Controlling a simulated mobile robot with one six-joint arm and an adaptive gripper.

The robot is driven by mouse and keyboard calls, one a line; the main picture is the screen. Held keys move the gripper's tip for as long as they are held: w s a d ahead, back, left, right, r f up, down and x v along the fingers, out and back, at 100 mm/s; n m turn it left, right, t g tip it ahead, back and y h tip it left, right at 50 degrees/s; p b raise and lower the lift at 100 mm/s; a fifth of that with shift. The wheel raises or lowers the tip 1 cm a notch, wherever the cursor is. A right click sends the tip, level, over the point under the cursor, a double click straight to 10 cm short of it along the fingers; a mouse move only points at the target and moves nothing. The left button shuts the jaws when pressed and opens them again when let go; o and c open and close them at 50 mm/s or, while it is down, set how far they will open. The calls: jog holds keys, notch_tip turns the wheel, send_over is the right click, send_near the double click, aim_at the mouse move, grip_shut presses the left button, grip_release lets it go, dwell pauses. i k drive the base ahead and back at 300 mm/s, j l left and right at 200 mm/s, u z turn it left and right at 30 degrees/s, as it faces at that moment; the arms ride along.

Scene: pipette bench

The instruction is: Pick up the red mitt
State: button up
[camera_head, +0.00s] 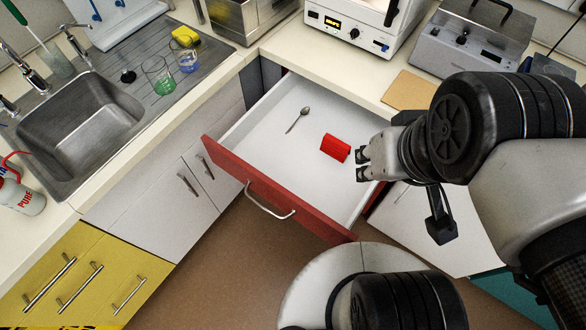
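The red mitt (335,147) lies in the open drawer (265,135), toward its right side. It is a small, bright red, folded-looking shape. My gripper (361,164) is just to the right of the mitt in the picture, pointing left. Its two dark fingertips are apart with a gap between them and nothing in it. I cannot tell its exact height above the drawer floor. The mitt is nearly all in view.
A spoon (298,119) lies in the drawer left of the mitt. The drawer's red front (270,192) with its handle stands pulled out. A tan board (408,91) lies on the counter. The sink (75,135) and glass beakers (158,75) are at left.

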aim_at(335, 148)
jog(key=i+l+u, duration=0.15)
jog(key=l+u, duration=0.75)
jog(key=l, duration=0.15)
jog(key=i+l+u, duration=0.25)
jog(key=l, duration=0.15)
jog(key=k, duration=0.05)
